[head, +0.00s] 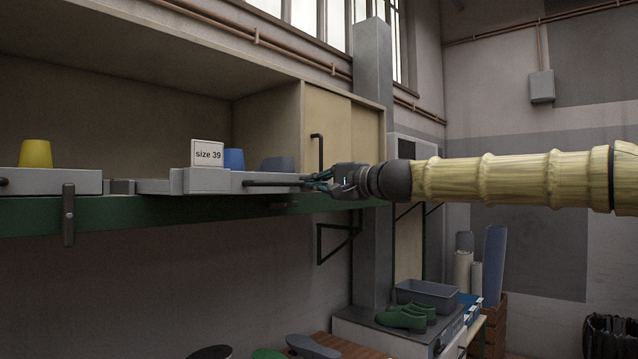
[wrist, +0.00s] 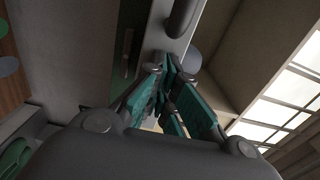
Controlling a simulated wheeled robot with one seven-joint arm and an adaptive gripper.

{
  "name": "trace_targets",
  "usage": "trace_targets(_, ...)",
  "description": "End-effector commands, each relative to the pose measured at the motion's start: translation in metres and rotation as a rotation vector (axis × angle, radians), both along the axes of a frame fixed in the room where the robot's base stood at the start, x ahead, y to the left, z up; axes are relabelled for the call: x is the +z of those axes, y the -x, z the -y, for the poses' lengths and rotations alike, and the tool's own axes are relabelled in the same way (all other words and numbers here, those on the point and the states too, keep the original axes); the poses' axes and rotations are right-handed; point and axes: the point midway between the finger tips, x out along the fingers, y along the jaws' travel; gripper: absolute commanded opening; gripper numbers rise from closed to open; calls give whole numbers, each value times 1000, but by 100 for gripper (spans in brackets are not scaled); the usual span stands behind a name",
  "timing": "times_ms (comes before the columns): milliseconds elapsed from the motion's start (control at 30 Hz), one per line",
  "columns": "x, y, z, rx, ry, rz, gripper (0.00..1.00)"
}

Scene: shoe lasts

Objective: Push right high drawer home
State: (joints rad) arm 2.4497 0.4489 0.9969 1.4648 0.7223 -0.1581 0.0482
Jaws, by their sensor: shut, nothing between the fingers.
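The right high drawer is a shallow grey drawer (head: 210,183) on the green-edged shelf. Its front stands forward of the grey piece beside it, so it looks partly pulled out. A dark bar handle (head: 268,183) runs along its front. My gripper (head: 312,181) is shut and empty at the right end of this handle. In the wrist view the closed teal fingers (wrist: 168,68) point at the pale drawer front (wrist: 154,42), close to the dark handle (wrist: 184,18). I cannot tell whether the fingertips touch the drawer.
A "size 39" card (head: 207,154), a blue cup (head: 234,159) and a dark grey block (head: 278,164) stand at the drawer. A yellow cup (head: 36,153) stands at the left drawer (head: 60,182). A grey pillar (head: 373,90) rises behind my gripper.

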Motion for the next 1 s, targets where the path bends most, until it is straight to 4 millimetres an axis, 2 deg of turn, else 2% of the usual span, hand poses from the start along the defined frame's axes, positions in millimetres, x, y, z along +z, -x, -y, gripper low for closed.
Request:
trace_targets(400,0,-17,-22,0,-1,-2,0)
trace_targets(800,-1,-18,-24,0,0,-1,0)
trace_targets(1000,0,-23,-32,0,0,-1,0)
